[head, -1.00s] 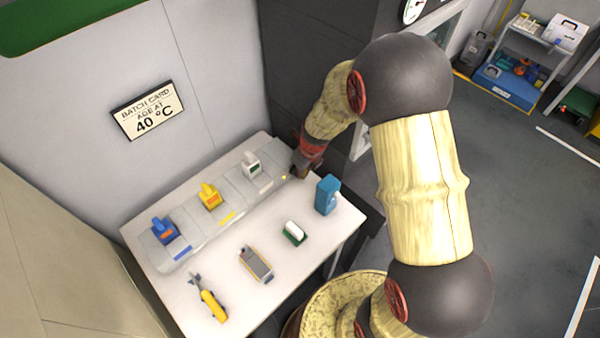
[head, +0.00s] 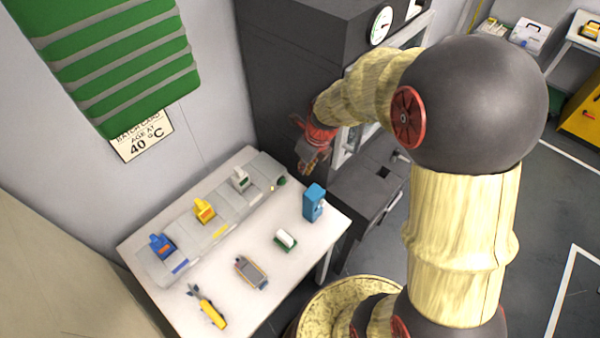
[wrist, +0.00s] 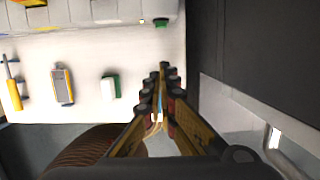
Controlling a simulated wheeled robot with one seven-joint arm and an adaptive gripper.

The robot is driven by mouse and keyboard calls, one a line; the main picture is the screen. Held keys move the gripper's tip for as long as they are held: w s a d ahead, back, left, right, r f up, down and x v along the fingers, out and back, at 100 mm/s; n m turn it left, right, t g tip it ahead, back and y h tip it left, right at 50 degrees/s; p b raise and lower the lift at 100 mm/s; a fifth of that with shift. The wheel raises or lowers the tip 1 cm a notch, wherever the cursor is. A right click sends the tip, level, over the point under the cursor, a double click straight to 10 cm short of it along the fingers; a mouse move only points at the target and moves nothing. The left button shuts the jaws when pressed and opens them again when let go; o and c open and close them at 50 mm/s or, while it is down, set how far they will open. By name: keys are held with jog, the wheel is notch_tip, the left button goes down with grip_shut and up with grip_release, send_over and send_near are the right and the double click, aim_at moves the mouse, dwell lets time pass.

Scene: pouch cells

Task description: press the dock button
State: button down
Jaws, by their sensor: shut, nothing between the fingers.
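The grey dock (head: 210,228) runs along the back of the white table and holds blue, yellow and white connector-like pieces. A round green dock button (head: 281,181) is at its right end; it also shows at the top of the wrist view (wrist: 161,22). A small light (head: 272,188) sits just left of the button. My gripper (head: 308,165) is raised to the upper right of the button in the head view, apart from it. In the wrist view my gripper's fingertips (wrist: 163,68) are together and empty, below the button in the picture.
A dark cabinet (head: 290,75) stands close behind my gripper. A slatted green panel (head: 130,70) hangs at upper left.

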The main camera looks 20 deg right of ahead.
jog(key=shift+v, duration=1.5)
jog(key=s+a+r+n+t+b, duration=0.1)
jog(key=s+r+n, duration=0.4)
jog(key=n, duration=0.5)
jog(key=s+a+r+n+t+b, duration=0.1)
jog(key=s+a+r+n, duration=0.1)
jog(key=s+r+n, duration=0.3)
jog(key=s+a+r+n+t+h+b, duration=0.1)
jog(key=s+r+n, duration=0.4)
jog(key=s+n, duration=0.4)
jog(key=n, duration=0.6)
jog(key=shift+s+a+n+b, duration=0.3)
jog(key=shift+s+n+b, duration=0.1)
